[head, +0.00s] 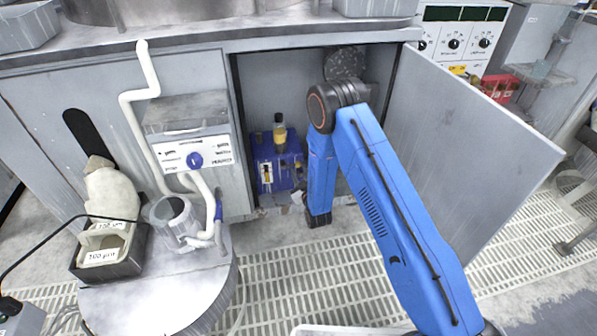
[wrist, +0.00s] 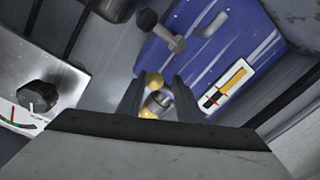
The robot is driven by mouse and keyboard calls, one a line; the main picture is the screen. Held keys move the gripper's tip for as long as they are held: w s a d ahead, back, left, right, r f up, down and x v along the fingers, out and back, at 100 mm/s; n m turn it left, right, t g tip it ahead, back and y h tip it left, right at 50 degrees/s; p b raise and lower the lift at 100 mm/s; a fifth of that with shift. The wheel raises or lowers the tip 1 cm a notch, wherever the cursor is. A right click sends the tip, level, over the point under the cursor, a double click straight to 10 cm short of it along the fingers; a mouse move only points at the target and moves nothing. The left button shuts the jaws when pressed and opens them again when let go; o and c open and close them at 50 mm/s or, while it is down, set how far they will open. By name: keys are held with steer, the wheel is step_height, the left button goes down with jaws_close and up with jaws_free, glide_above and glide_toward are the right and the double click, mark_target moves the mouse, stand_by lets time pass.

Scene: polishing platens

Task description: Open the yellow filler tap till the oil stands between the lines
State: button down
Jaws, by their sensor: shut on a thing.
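A blue tank (head: 288,165) stands on the floor of the open cabinet and also shows in the wrist view (wrist: 200,62). Its white-framed sight gauge (wrist: 228,87) shows a yellow-orange column with thin marks across it; I cannot read the level against the lines. The gauge is small in the head view (head: 266,175). My gripper (wrist: 156,86) is shut on the yellow filler tap (wrist: 154,79), with a dark finger at each side. The tap has yellow ends and a metal body (wrist: 157,101). In the head view my arm hides the gripper.
A bottle with amber contents (head: 280,135) stands on the tank. A dark knob on a metal stem (wrist: 160,30) and a bent grey pipe (wrist: 210,24) are close by. The cabinet door (head: 455,145) is open at right. A control box (head: 195,152) stands at left.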

steer(key=shift+s+a+r+n, duration=0.1)
steer(key=shift+a+r+n, duration=0.1)
steer(key=shift+r+n, duration=0.65)
steer(key=shift+a+r+n, duration=0.2)
steer(key=shift+r+n, duration=0.2)
steer(key=shift+n, duration=0.75)
steer(key=c, duration=1.2)
jaws_free()
steer(key=shift+a, duration=0.15)
steer(key=shift+g, duration=0.3)
steer(key=shift+f, duration=0.1)
steer(key=v, duration=1.7)
steer(key=shift+s+f, duration=0.1)
steer(key=shift+s, duration=0.15)
steer(key=shift+c, duration=0.3)
